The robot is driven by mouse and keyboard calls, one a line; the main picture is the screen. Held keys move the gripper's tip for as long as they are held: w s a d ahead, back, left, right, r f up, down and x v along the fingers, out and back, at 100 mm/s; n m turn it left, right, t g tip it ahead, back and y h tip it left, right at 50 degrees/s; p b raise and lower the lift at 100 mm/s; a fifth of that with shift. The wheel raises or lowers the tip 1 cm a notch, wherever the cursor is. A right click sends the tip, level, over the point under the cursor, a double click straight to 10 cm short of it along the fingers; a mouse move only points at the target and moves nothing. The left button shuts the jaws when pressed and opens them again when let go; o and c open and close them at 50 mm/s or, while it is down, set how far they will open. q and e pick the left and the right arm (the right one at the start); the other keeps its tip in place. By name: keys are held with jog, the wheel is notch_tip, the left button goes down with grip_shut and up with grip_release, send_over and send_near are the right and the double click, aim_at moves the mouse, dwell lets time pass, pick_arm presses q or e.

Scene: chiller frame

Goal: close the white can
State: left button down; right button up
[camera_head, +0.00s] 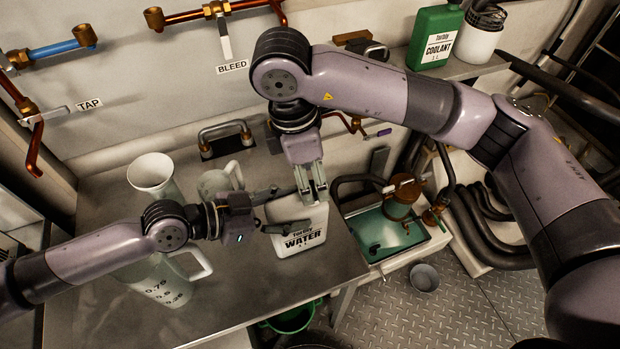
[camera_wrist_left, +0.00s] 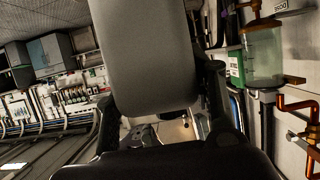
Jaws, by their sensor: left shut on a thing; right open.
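The white can (camera_head: 302,240), labelled WATER, stands on the metal worktop near its right edge. My left gripper (camera_head: 292,210) reaches in from the left and is shut on the can, one finger on each side. In the left wrist view a big pale grey body, likely the can (camera_wrist_left: 145,60), fills the space between the fingers (camera_wrist_left: 160,105). My right gripper (camera_head: 314,194) points down over the top of the can with its fingers apart. The can's opening and any cap are hidden behind the grippers, so I cannot tell how the mouth stands.
A white funnel (camera_head: 152,172) and clear measuring jugs (camera_head: 165,280) stand left on the worktop (camera_head: 215,300). A green coolant can (camera_head: 434,38) and a white container (camera_head: 482,42) sit on the shelf. A green tray (camera_head: 385,235) lies right; a green bucket (camera_head: 292,318) stands below.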

jog(key=shift+r, duration=1.2)
jog(key=shift+c, duration=0.4)
